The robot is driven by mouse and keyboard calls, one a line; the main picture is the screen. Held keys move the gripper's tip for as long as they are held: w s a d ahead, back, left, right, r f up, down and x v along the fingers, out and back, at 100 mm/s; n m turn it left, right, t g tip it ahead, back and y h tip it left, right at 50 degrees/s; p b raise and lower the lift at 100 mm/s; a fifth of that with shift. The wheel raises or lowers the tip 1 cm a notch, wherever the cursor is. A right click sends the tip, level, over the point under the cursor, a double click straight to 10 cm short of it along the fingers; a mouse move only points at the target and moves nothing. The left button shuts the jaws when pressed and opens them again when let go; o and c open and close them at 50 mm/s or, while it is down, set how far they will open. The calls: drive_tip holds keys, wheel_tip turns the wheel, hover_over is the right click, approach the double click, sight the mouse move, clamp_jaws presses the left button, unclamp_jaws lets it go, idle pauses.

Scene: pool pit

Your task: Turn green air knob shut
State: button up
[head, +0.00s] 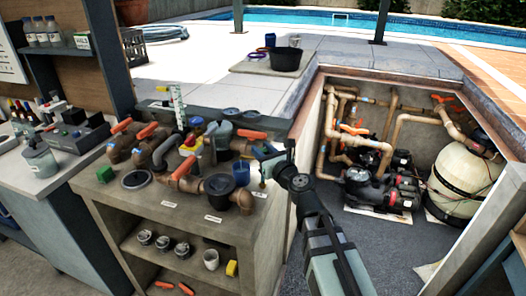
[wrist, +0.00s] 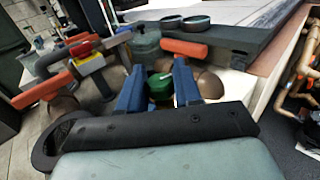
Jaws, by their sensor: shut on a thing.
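The green air knob (wrist: 160,88) shows between the two blue fingers of my gripper (wrist: 158,80) in the wrist view. The fingers stand on either side of it and are shut on it. In the head view my gripper (head: 266,160) reaches to the right end of the bench top, beside the pipework. The knob is hidden behind the fingers there. How far the knob is turned cannot be told.
Pipes with orange-handled valves (head: 187,167) crowd the bench (head: 185,235) left of my gripper. The sunken pit (head: 325,240) with pumps and a tank (head: 465,175) is at the right.

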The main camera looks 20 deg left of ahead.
sight(263, 149)
drive_tip(key=shift+w+r+m+t+h, duration=0.1)
drive_tip(key=shift+r+m+t+h, duration=0.05)
drive_tip(key=shift+m+t+h, duration=0.95)
idle(0.3)
drive_tip(key=o, duration=0.9)
drive_tip(key=shift+r, duration=4.95)
drive_tip(key=shift+o, duration=0.2)
